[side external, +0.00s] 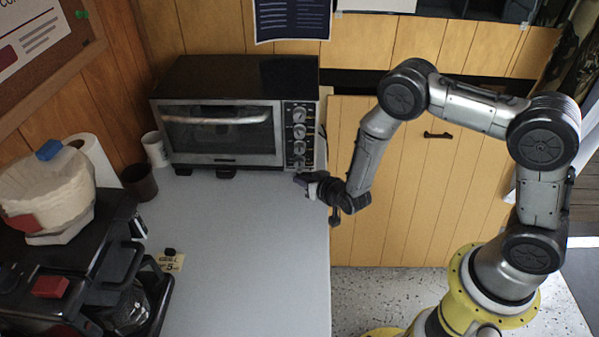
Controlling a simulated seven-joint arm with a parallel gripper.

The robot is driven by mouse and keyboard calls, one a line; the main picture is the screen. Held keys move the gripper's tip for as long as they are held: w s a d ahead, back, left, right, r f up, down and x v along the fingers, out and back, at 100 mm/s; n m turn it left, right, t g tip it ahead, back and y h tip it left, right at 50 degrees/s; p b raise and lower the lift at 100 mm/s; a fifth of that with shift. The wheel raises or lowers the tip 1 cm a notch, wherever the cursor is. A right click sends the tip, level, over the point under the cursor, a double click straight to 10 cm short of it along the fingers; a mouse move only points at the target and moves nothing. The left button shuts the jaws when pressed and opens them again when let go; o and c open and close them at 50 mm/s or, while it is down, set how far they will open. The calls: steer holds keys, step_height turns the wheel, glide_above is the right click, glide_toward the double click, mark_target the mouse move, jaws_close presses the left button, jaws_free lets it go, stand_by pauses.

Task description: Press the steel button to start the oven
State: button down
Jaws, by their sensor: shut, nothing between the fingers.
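The toaster oven (225,115) stands at the back of the grey counter, with its glass door (222,138) shut. Its control panel (299,135) on the right of the front carries several round knobs in a column. The steel button is too small to make out for certain; the lowest part of the panel is close to my gripper. My gripper (301,180) is shut and empty, just in front of the panel's lower end, at the counter's right edge. I cannot tell whether its tips touch the oven.
A white cup (155,149) and a dark cup (139,182) stand left of the oven. A coffee machine (60,275) with a glass jug (125,305) and a stack of paper filters (45,190) fills the left. The counter's middle (245,250) is clear.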

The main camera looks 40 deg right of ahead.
steer(key=shift+w+d, duration=0.1)
stand_by(0.3)
steer(key=shift+w+d, duration=0.2)
steer(key=shift+w+d, duration=0.3)
stand_by(0.8)
steer(key=shift+a, duration=0.1)
stand_by(0.4)
steer(key=shift+s+a, duration=0.5)
steer(key=shift+s, duration=0.1)
steer(key=shift+a, duration=0.1)
steer(key=shift+s+a, duration=1.65)
steer(key=shift+s, duration=0.1)
